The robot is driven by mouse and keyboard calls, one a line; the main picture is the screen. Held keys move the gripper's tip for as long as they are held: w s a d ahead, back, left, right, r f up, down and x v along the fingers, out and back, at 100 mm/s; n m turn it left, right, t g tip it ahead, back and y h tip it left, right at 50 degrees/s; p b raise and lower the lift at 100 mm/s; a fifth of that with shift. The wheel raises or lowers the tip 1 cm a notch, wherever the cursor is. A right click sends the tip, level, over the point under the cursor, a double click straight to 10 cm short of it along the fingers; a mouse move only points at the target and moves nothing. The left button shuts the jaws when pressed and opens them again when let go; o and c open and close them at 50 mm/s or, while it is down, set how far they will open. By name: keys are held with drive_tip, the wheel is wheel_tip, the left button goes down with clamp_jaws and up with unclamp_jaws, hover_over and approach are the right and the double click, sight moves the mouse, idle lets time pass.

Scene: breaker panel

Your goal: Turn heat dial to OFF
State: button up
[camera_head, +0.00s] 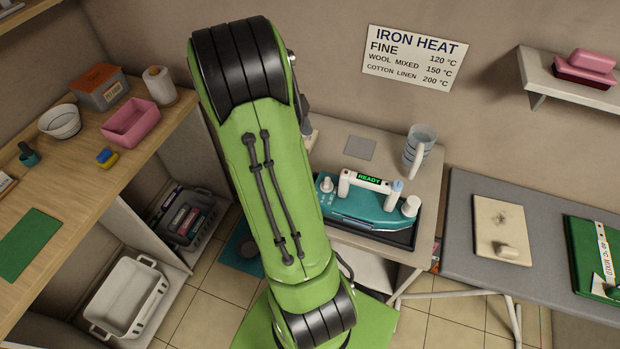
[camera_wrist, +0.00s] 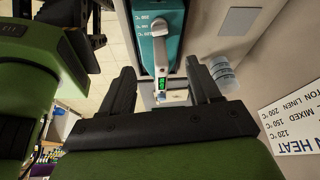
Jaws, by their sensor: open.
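The teal iron (camera_head: 365,209) sits on a dark rest on the grey table, with a white handle and a green READY display (camera_head: 369,180). A white knob (camera_head: 327,184) stands at its left end; another white knob (camera_head: 411,206) is at its right end. In the wrist view the iron (camera_wrist: 176,30) shows at the top, with small °C markings beside a partly cut-off white knob (camera_wrist: 145,5); this looks like the heat dial. Its set position is not readable. My gripper (camera_wrist: 160,66) is open and empty, its fingers apart below the iron. In the head view my arm hides most of it.
A clear jug (camera_head: 419,150) stands behind the iron, also in the wrist view (camera_wrist: 223,75). The IRON HEAT sign (camera_head: 414,57) is on the wall. A wooden counter (camera_head: 60,220) with boxes is at left; an ironing board (camera_head: 460,220) is at right.

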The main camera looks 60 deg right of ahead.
sight(326, 181)
drive_tip(key=b+x, duration=0.1)
drive_tip(key=x, duration=1.4)
drive_tip(key=shift+d+f, duration=0.1)
drive_tip(key=shift+f, duration=0.15)
drive_tip(key=c, duration=1)
drive_tip(key=n+b, duration=0.2)
drive_tip(key=b, duration=0.1)
drive_tip(key=shift+f+t+h, duration=0.2)
drive_tip(key=shift+t+h, duration=0.1)
drive_tip(key=shift+h, duration=0.1)
drive_tip(key=shift+c, duration=0.2)
drive_tip(key=shift+s+r+n, duration=0.1)
drive_tip(key=shift+r+n, duration=0.15)
drive_tip(key=shift+n, duration=0.25)
drive_tip(key=o, duration=1)
drive_tip(key=shift+o, duration=0.2)
